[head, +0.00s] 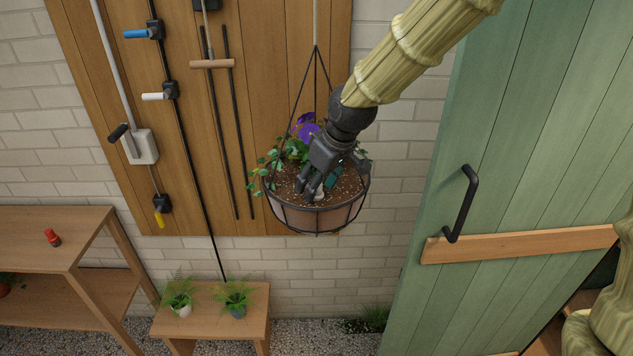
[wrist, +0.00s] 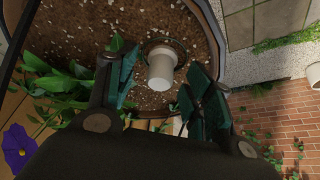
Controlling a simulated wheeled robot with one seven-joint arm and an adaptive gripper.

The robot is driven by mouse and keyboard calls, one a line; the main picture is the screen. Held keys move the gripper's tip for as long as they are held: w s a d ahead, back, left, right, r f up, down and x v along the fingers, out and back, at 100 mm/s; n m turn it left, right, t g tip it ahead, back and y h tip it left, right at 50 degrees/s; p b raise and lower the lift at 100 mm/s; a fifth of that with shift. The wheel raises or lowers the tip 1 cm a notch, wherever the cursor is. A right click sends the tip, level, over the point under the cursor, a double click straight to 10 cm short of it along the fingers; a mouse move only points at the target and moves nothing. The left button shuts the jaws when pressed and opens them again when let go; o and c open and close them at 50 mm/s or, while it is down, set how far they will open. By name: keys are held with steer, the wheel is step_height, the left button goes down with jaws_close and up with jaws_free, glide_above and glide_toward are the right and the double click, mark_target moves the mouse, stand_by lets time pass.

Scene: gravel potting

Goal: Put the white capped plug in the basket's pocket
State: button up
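The hanging basket (head: 338,219) is a wire-framed bowl of brown soil. The white capped plug (wrist: 162,68) stands in the soil near the rim, with a dark ring around its far end; this looks like the pocket, but how deep the plug sits is hidden. It also shows as a small white piece in the head view (head: 319,193). My gripper (wrist: 160,92) is open, with one green-padded finger on each side of the plug and visible gaps to it. In the head view my gripper (head: 309,189) is low over the basket's soil.
A purple flower (head: 306,130) and leafy plants (head: 272,168) fill the basket's back left. Thin hanger wires rise above it. A green door (head: 490,130) stands at the right. A low bench (head: 205,323) with two potted ferns is below.

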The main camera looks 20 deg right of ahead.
steer(key=shift+r, duration=0.55)
steer(key=p+v, duration=0.3)
steer(key=v, duration=0.9)
